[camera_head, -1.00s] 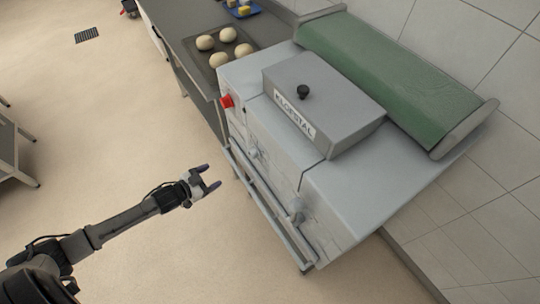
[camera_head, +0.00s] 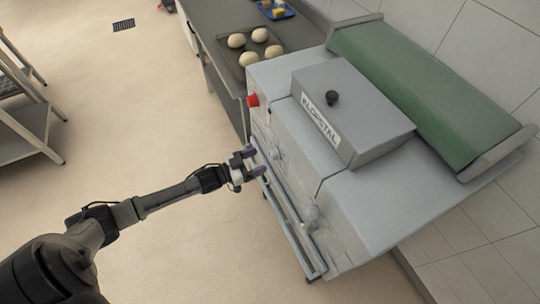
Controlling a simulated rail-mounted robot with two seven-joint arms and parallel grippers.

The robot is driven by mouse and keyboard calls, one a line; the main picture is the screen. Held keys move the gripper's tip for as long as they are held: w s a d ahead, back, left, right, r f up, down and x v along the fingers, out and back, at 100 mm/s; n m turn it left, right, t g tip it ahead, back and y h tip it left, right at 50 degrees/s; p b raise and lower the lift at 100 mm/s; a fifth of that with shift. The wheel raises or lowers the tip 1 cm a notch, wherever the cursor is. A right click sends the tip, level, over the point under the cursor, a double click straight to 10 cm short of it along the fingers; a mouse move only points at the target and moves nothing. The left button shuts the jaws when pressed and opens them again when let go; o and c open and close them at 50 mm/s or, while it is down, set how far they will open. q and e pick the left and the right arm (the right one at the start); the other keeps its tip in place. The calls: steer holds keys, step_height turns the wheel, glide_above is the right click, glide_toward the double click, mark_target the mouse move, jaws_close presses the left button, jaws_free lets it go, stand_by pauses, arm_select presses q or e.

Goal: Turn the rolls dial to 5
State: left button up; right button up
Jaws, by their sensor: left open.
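A grey machine (camera_head: 385,205) labelled KLOFSTAL stands at the right, with a green belt (camera_head: 425,95) along its back. Its front face has two pale knobs, one nearer the middle (camera_head: 276,154) and one lower right (camera_head: 311,212). No dial lettering or numbers can be read, so I cannot tell which one is the rolls dial or its setting. My left gripper (camera_head: 256,163) is open and empty, close in front of the machine's front face, a little left of the middle knob. It appears apart from the knob. My right gripper is not in view.
A red button (camera_head: 253,100) sits at the machine's left front corner. A rail (camera_head: 290,222) runs along its lower front. A dark tray (camera_head: 228,73) with several dough balls lies on the counter behind. A metal rack (camera_head: 30,125) stands at left; the floor between is clear.

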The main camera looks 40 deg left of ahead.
mark_target(270, 155)
arm_select(q)
steer(key=shift+x, duration=2.8)
steer(key=shift+a, duration=0.1)
steer(key=shift+c, duration=0.5)
steer(key=c, duration=0.8)
